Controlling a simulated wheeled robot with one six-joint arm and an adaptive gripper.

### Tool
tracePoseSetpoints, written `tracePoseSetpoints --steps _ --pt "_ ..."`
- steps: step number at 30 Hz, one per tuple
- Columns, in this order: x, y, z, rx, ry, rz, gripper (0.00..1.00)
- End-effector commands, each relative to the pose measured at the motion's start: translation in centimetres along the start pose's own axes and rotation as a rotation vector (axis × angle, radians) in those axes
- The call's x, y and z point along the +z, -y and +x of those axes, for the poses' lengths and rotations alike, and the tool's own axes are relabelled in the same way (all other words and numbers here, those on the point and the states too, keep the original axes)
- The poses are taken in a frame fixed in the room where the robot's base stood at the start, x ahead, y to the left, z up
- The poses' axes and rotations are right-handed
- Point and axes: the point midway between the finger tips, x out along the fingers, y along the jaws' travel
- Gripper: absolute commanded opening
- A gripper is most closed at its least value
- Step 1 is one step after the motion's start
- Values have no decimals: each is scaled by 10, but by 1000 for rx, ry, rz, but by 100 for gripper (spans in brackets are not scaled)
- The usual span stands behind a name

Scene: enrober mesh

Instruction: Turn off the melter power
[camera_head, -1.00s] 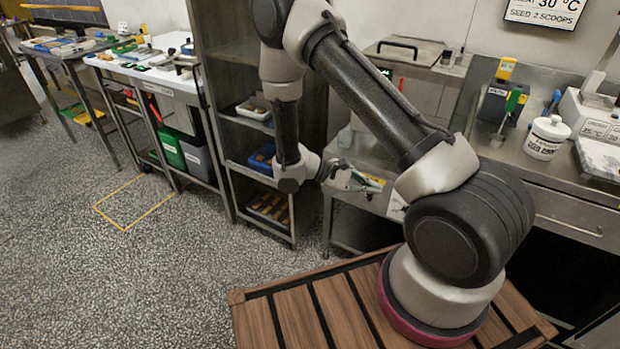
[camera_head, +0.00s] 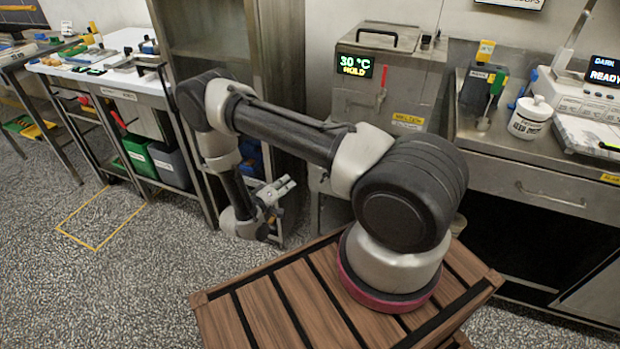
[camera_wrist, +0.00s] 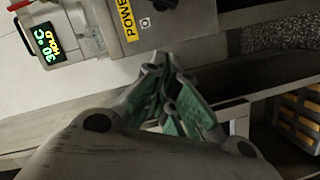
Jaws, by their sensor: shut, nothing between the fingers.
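The melter (camera_head: 385,85) is a steel box against the back wall, with a handled lid, a red lever (camera_head: 381,82) and a lit display (camera_head: 357,66) reading 30 °C HOLD. The display also shows sideways at the left of the wrist view (camera_wrist: 46,43). I cannot make out this switch in the head view.
A steel rack (camera_head: 215,45) stands left of the melter. The right counter (camera_head: 495,145) holds a white tub (camera_head: 530,118), yellow-topped holders and a READY device. A tray of orange-brown pieces (camera_wrist: 302,120) lies at the right of the wrist view. Speckled floor is open at left.

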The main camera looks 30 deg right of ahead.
Motion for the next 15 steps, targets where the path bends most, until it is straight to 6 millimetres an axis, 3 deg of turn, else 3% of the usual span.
tracePoseSetpoints --steps 8,15 --pt "0 0 2 1 2 -2 0" --pt "2 -1 31 3 7 -2 0"
